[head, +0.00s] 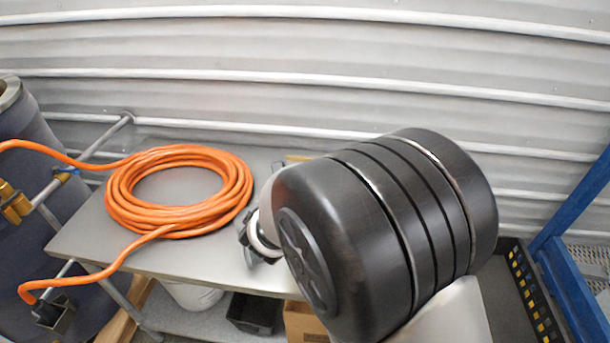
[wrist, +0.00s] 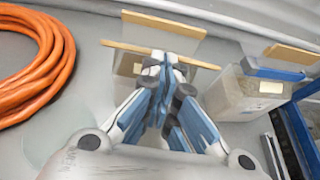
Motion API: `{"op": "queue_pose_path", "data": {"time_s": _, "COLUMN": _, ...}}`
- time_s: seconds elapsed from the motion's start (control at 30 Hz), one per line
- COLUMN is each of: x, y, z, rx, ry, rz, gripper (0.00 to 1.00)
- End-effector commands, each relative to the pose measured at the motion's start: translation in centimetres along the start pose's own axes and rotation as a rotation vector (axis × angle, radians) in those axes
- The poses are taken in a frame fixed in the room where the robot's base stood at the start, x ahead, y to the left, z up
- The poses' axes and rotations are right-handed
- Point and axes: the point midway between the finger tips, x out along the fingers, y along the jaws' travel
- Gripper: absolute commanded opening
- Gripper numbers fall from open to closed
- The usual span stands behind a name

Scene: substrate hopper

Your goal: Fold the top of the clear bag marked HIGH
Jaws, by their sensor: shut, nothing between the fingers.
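In the wrist view my gripper (wrist: 165,62) is shut and empty, its blue-and-grey fingers pointing away from the camera. Its tips overlap a thin tan strip (wrist: 112,45); I cannot tell whether they touch it. A clear bag or container with pale contents and a small label (wrist: 128,68) is partly hidden behind the fingers. A second clear one (wrist: 245,98), with a pale label, stands to the right. Neither label is readable, so I cannot tell which is marked HIGH. In the head view my black arm link hides most of the gripper and the bags.
A coiled orange hose (head: 180,190) lies on the grey bench (head: 110,245), left of my arm; it also shows in the wrist view (wrist: 30,65). More tan strips (wrist: 293,54) stand behind. A blue frame (head: 572,235) is at the right. Bins and a cardboard box (head: 303,322) sit below.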

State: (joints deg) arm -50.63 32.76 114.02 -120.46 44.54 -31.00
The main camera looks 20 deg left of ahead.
Motion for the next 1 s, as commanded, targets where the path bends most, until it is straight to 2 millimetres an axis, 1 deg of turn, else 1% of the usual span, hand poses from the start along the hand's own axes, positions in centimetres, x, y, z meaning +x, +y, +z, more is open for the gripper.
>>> {"op": "queue_pose_path", "data": {"time_s": 0.03, "x": -0.1, "y": -0.1, "z": 1.2, "rx": 0.002, "ry": 0.027, "rz": -0.003, "gripper": 0.00}}
{"op": "queue_pose_path", "data": {"time_s": 0.4, "x": 1.3, "y": -0.1, "z": 3.2, "rx": 0.002, "ry": 0.238, "rz": -0.003, "gripper": 0.00}}
{"op": "queue_pose_path", "data": {"time_s": 0.8, "x": 3.0, "y": 0.0, "z": 4.3, "rx": 0.006, "ry": 0.442, "rz": -0.001, "gripper": 0.00}}
{"op": "queue_pose_path", "data": {"time_s": 1.0, "x": 3.8, "y": 0.0, "z": 4.4, "rx": -0.001, "ry": 0.449, "rz": -0.001, "gripper": 0.00}}
